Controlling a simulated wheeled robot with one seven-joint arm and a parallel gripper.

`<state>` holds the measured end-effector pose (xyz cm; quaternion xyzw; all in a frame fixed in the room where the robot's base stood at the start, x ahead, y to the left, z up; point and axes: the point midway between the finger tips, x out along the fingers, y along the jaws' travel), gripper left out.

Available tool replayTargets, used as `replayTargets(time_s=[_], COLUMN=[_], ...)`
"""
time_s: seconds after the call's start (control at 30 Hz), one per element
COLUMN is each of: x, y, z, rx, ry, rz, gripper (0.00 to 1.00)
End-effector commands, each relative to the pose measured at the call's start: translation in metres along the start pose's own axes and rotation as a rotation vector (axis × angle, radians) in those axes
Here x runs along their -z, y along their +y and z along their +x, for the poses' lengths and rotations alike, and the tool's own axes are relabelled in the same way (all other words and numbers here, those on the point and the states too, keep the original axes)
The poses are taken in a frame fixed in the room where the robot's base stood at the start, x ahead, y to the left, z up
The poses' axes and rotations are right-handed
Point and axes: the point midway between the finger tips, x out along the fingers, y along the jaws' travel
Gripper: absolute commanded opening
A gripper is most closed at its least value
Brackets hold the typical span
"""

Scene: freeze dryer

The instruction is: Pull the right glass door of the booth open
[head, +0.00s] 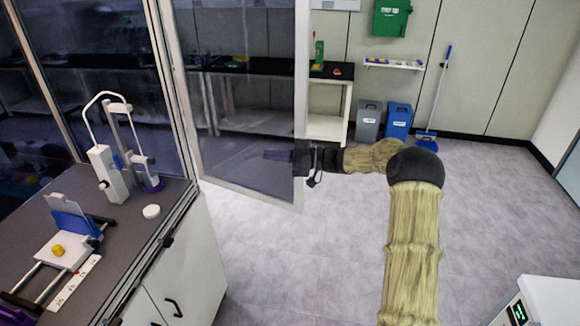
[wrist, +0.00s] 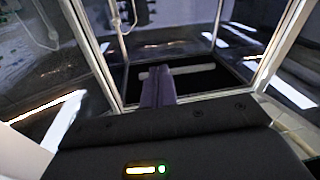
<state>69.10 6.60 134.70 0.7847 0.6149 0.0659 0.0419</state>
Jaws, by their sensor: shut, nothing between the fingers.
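The right glass door (head: 245,110) of the booth stands swung out wide from its hinge side, with its white-framed free edge near the middle of the head view. My gripper (head: 277,155) is at that free edge, at about mid-height, with its dark body overlapping the frame. Its purple fingers point left across the glass pane; whether they are in front of or behind the glass is hard to tell. In the wrist view the fingers (wrist: 158,88) are together and hold nothing. Whether they touch the door is not clear.
The booth's worktop (head: 125,235) at left carries a white stand (head: 108,172), a blue and white device (head: 72,225) and a white disc (head: 151,211). A bench (head: 325,125), bins and a broom stand at the back. A white machine (head: 545,300) is lower right. Floor between is clear.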

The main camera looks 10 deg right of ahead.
Motion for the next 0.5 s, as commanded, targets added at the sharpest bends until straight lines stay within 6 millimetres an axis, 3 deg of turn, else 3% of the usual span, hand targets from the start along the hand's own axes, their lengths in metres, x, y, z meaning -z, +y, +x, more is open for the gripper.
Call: replayTargets(time_s=[0.1, 0.23, 0.37, 0.5], x=[0.0, -0.008, -0.023, -0.043], y=[0.005, 0.01, 0.005, -0.018], z=[0.022, 0.034, 0.026, -0.003], rx=[-0.13, -0.326, -0.527, -0.726], ry=[-0.061, -0.178, -0.335, -0.53], rz=[0.003, 0.025, 0.068, 0.146], gripper=[0.0, 0.0, 0.0, 0.0])
